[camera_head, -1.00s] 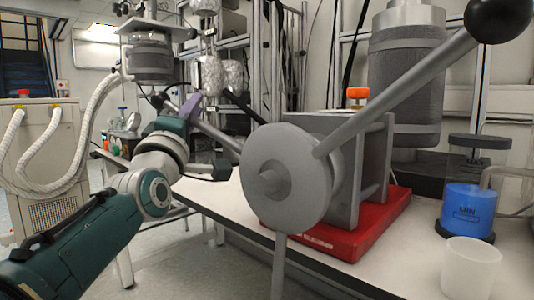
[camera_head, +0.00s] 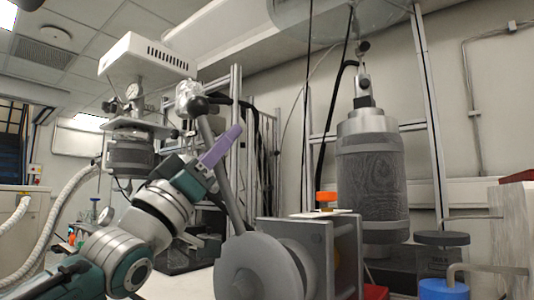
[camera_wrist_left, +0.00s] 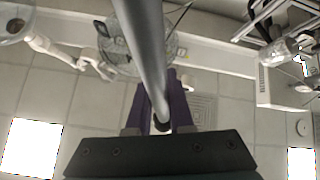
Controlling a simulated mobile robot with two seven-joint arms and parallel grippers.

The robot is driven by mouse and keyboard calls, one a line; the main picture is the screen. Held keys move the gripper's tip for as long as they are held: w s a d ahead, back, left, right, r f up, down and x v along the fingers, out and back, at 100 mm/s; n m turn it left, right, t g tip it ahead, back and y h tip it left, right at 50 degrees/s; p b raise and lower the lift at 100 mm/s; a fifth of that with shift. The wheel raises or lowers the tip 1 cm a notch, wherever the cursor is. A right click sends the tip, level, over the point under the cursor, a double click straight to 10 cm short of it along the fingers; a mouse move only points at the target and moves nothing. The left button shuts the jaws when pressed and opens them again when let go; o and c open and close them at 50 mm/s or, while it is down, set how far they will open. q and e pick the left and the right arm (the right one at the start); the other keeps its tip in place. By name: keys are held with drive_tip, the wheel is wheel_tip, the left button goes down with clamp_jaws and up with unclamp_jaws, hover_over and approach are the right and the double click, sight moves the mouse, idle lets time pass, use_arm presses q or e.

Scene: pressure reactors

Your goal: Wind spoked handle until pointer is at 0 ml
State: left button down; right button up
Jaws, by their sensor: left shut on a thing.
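The grey spoked handle (camera_head: 258,272) has a round hub low in the head view, cut off by the bottom edge. One grey spoke (camera_head: 232,190) rises from it, leaning slightly left, with a dark ball (camera_head: 200,105) at its top. My left gripper (camera_head: 218,148), with purple fingers, is at this spoke. In the left wrist view, the grey rod (camera_wrist_left: 145,45) runs between the purple fingers (camera_wrist_left: 168,100), which are shut on it. The other spokes are not visible. The pointer and the ml scale cannot be made out. My right gripper is not in view.
The handle's grey frame (camera_head: 318,240) stands to its right, with an orange cap (camera_head: 326,196) above it. A large grey cylinder (camera_head: 370,175) stands behind. A blue container (camera_head: 443,289) is at lower right. A reactor with a white top box (camera_head: 147,58) stands left.

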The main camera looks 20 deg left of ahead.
use_arm(q)
drive_tip(key=shift+s+d+r+m+g+h, duration=0.1)
drive_tip(key=shift+s+d+m+g+h, duration=0.2)
drive_tip(key=shift+d+m+h, duration=0.4)
drive_tip(key=shift+s+d+r+m+g+h, duration=0.15)
drive_tip(key=shift+d+m+g+h, duration=0.2)
drive_tip(key=shift+m+h, duration=0.5)
drive_tip(key=shift+s+d+r+m+g+h, duration=0.1)
drive_tip(key=shift+s+d+m+g+h, duration=0.2)
drive_tip(key=shift+d+m+h, duration=0.45)
drive_tip(key=shift+a, duration=0.2)
drive_tip(key=c, duration=0.8)
unclamp_jaws()
drive_tip(key=shift+w, duration=0.1)
drive_tip(key=shift+f+y, duration=0.1)
drive_tip(key=shift+y, duration=0.3)
drive_tip(key=v, duration=1)
